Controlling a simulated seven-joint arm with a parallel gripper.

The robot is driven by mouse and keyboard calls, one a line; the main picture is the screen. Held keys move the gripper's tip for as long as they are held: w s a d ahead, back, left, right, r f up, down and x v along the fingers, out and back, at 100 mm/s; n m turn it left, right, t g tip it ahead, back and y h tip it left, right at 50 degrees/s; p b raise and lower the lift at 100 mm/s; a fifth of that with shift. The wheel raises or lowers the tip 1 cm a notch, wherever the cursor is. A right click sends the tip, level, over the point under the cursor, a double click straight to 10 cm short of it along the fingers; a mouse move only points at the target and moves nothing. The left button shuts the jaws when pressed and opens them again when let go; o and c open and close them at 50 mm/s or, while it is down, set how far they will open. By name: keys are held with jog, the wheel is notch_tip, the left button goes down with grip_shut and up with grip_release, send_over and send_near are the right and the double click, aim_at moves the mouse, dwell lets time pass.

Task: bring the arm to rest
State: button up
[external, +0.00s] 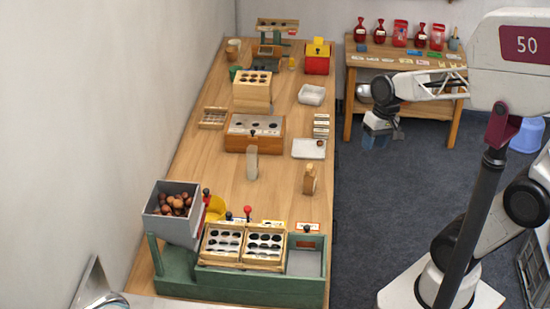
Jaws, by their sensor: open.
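My gripper (376,137) is at the end of my white and black arm, right of the long wooden table (190,165). It hangs over the blue-grey floor, clear of the table edge, and points downward. It looks empty and open, though its fingers are small and partly dim in this view. My arm's base stands at the lower right.
A grey hopper of chestnuts (174,204) and a green stand (230,283) with two slotted trays occupy the near end. Wooden boxes (254,133) stand farther along. A side bench (405,63) with red bags is behind my gripper. Open floor (365,215) lies between table and base.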

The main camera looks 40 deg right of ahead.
jog(key=s+d+r+n+t+h, duration=0.1)
jog(key=s+d+n+t+h, duration=0.1)
jog(key=s+d, duration=0.3)
jog(key=shift+s+d+r+h, duration=0.15)
jog(key=shift+s+d+h, duration=0.15)
jog(key=shift+s, duration=0.2)
dwell(1.6)
